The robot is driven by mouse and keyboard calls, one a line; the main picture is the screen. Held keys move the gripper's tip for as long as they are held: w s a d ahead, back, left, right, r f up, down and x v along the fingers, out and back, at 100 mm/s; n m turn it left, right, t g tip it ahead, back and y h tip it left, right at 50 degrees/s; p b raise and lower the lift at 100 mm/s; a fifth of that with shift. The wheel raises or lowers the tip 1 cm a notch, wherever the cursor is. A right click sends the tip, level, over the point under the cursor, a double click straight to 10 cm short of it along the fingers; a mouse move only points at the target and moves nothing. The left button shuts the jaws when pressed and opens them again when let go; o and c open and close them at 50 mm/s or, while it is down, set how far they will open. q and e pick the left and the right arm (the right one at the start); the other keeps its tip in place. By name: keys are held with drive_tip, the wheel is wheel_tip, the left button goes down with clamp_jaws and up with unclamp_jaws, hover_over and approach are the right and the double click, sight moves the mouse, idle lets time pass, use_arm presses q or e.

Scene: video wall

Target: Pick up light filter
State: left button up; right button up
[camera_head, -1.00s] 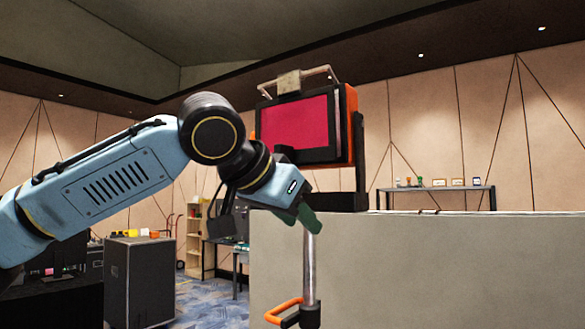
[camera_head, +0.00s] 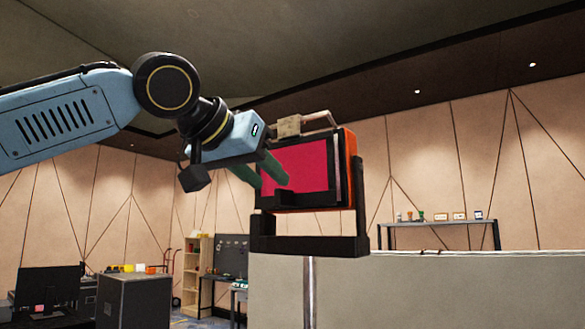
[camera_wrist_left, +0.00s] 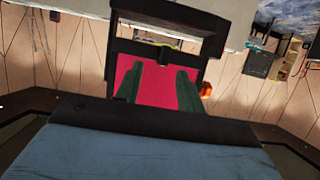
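The light filter appears as a red panel (camera_head: 303,166) in the dark front frame of an orange and black lamp (camera_head: 351,157). My left gripper (camera_head: 272,185) has its two green fingers apart, with nothing between them. They reach toward the panel and overlap its left part in the head view; whether they touch it I cannot tell. In the left wrist view the red panel (camera_wrist_left: 158,86) shows between and beyond the open fingers (camera_wrist_left: 160,70). My right gripper is not in view.
A black case (camera_head: 135,300) stands lower left, and a table with small items (camera_head: 440,226) is far right.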

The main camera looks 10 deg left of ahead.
sight(281, 189)
use_arm(q)
drive_tip(key=shift+a+p+x, duration=0.2)
drive_tip(key=shift+p+x, duration=0.4)
drive_tip(key=shift+x, duration=2.25)
drive_tip(key=shift+w+r, duration=0.1)
drive_tip(key=shift+w, duration=0.05)
drive_tip(key=shift+c, duration=0.2)
clamp_jaws()
